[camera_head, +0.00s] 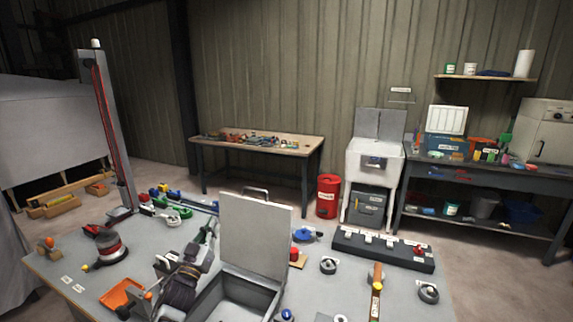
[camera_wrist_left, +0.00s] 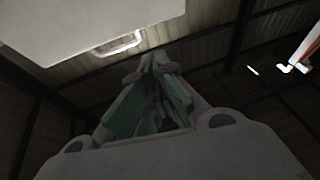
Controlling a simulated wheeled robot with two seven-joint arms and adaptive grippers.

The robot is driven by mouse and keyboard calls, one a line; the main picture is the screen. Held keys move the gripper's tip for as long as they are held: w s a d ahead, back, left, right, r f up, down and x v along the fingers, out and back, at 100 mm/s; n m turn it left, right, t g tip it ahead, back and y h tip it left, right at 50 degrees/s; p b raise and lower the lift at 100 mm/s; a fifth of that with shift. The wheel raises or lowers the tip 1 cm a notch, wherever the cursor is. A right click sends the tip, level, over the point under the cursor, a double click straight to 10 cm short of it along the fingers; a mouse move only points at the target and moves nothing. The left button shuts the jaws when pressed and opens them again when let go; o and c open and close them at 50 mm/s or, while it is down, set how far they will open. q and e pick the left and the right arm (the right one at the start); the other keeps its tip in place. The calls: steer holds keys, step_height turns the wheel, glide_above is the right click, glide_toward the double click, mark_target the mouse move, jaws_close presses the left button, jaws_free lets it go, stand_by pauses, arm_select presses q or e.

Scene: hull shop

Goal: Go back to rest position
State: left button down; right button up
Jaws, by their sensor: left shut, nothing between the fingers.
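My left gripper (camera_head: 207,229) is over the workbench in the head view, just left of the raised lid of a grey box (camera_head: 256,232). Its greenish fingers point up and away, and they are shut with nothing held. The left wrist view shows the two fingers (camera_wrist_left: 157,64) closed together at the tips. The lid (camera_wrist_left: 90,22) with its handle (camera_wrist_left: 124,42) shows at the upper left of that view; whether it touches the gripper I cannot tell. My right gripper is in neither view.
The near workbench (camera_head: 355,272) is crowded: an orange tray (camera_head: 122,295), a black block with several sockets (camera_head: 383,249), and an orange-handled tool (camera_head: 376,290). A tall post (camera_head: 105,130) stands at its back left. Open floor lies beyond, before a wooden-topped table (camera_head: 262,144).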

arm_select(q)
steer(key=s+a+f+n+g+y, duration=0.25)
steer(key=s+f+g+y, duration=0.3)
steer(key=f, duration=0.45)
steer(key=s+f+g, duration=0.2)
steer(key=s+f, duration=0.2)
steer(key=s, duration=0.3)
steer(key=s+d+f+m+g, duration=0.1)
steer(key=s+f+g, duration=0.2)
steer(key=s, duration=0.4)
steer(key=s+d+f+g, duration=0.1)
steer(key=s+f+g, duration=0.2)
steer(key=s+f, duration=0.2)
steer(key=shift+s+d+g+h, duration=0.25)
steer(key=shift+s+h, duration=0.1)
steer(key=shift+s, duration=0.65)
steer(key=s+d+f+m+g, duration=0.15)
steer(key=s+g, duration=0.25)
steer(key=s, duration=0.8)
step_height(320, 180, down, 33)
steer(key=s+g, duration=0.2)
steer(key=s, duration=0.1)
steer(key=s+a+f+m, duration=0.1)
steer(key=s+a+f, duration=0.2)
steer(key=s+f, duration=1.6)
steer(key=shift+s+a+f+g+h, duration=0.2)
steer(key=shift+s+f+g+h, duration=0.15)
steer(key=shift+s, duration=1.15)
